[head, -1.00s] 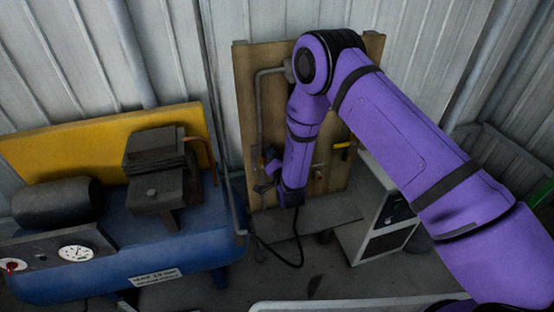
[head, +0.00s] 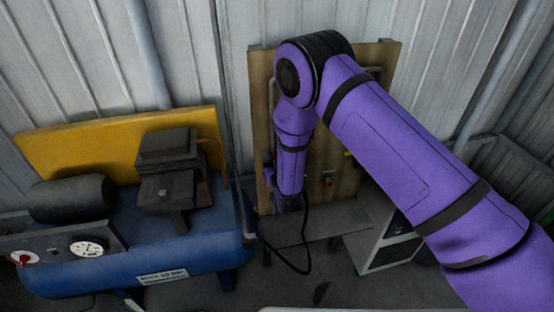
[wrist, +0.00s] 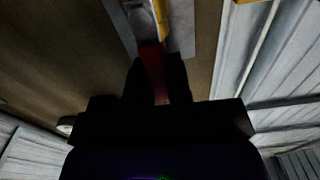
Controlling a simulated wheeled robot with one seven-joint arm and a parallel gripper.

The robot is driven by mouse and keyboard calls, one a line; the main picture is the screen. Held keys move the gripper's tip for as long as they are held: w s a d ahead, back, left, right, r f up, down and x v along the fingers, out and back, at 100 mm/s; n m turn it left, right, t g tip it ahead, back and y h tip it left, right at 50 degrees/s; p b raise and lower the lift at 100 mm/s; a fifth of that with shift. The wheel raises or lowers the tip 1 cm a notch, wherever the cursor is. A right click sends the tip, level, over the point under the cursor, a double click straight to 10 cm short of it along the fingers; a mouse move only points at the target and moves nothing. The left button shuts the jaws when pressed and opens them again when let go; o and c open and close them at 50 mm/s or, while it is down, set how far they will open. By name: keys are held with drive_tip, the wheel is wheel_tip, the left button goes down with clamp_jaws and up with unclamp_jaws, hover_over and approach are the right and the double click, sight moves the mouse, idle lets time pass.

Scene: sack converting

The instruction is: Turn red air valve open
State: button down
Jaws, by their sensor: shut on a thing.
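In the wrist view, the red valve handle (wrist: 152,56) runs between the dark fingers of my gripper (wrist: 155,72), which is shut on it. A yellow and pale metallic fitting (wrist: 158,12) adjoins the handle at the top of that view, in front of a grey strip on the brown board. In the head view, my purple arm hides the red handle and most of my gripper, low at the left side of the board (head: 262,100).
A blue air compressor (head: 190,255) with a gauge (head: 88,248) and a red knob (head: 25,260) stands left. A small red part (head: 328,182) sits on the board. A white-sided cabinet (head: 365,250) stands at lower right. A black cable (head: 305,250) hangs below my arm.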

drive_tip(key=shift+s+a+f+n, duration=0.1)
drive_tip(key=shift+a+n, duration=0.05)
drive_tip(key=shift+n, duration=0.15)
drive_tip(key=c, duration=1)
unclamp_jaws()
drive_tip(key=shift+c, duration=0.2)
drive_tip(key=shift+s, duration=0.1)
drive_tip(key=v, duration=1)
drive_tip(key=shift+s, duration=0.3)
drive_tip(key=shift+w, duration=0.1)
